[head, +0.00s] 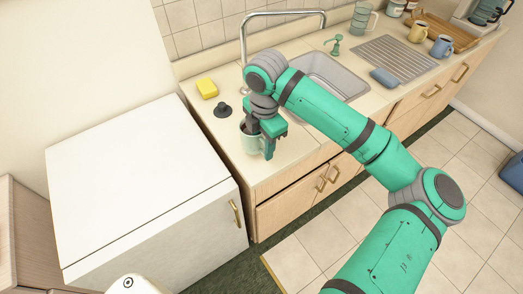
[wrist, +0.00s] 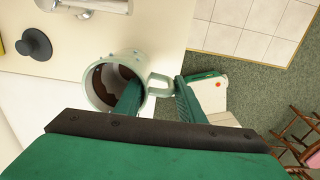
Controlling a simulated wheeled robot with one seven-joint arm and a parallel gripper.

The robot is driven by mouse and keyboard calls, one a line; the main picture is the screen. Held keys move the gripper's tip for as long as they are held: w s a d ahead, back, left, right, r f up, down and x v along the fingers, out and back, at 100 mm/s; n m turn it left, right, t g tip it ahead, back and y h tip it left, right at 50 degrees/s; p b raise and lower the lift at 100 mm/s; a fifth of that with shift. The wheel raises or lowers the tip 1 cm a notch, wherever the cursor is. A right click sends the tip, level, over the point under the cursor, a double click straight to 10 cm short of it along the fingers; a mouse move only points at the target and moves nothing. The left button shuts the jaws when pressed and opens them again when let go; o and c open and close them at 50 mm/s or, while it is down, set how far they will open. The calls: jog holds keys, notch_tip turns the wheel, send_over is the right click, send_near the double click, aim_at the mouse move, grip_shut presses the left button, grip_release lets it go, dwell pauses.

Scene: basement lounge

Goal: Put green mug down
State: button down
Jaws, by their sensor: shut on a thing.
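The green mug (head: 250,143) is pale green, with dark brown inside. It is at the left end of the counter, near the front edge. My gripper (head: 261,140) is shut on the mug from above. In the wrist view, one finger reaches inside the mug (wrist: 96,101) and the other is outside, on the handle side. I cannot tell whether the mug's base touches the counter.
A dark sink plug (head: 223,110) and a yellow sponge (head: 207,88) lie behind the mug. The sink (head: 330,75) is to the right. A lower white cabinet top (head: 135,165) is at left. Bare counter (head: 290,148) lies right of the mug.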

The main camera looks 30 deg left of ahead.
jog(key=shift+a+f, duration=0.2)
jog(key=shift+f, duration=0.05)
jog(key=shift+w+a+f, duration=0.15)
jog(key=shift+f, duration=1.6)
jog(key=shift+f, duration=0.15)
jog(key=c, duration=1.2)
grip_release()
notch_tip(320, 180, up, 12)
jog(key=shift+r, duration=0.2)
